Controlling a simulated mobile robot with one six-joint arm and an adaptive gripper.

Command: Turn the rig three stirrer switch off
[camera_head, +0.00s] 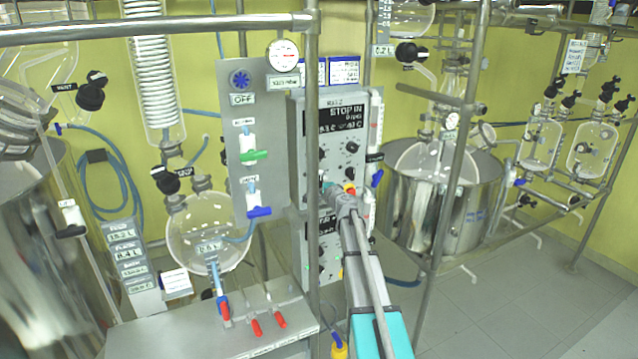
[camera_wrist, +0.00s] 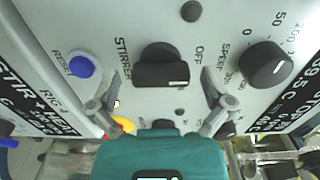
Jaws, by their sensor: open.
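The stirrer switch (camera_wrist: 162,62) is a black rotary knob on a light grey panel in the wrist view. The word STIRRER is printed on its left and OFF on its right. Its grip bar lies across the picture, with a pale mark on its near face. My gripper (camera_wrist: 160,82) is open, with one finger on each side of the switch. I cannot tell whether the fingers touch it. In the head view my gripper (camera_head: 338,190) is at the lower part of the grey control box (camera_head: 318,110); it hides the switch there.
A blue reset button (camera_wrist: 81,65) is left of the switch, and a black speed knob (camera_wrist: 265,63) is to its right. A red and yellow part shows by the left finger. In the head view a steel post (camera_head: 312,250) stands just left of my arm. A steel vessel (camera_head: 400,210) is right.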

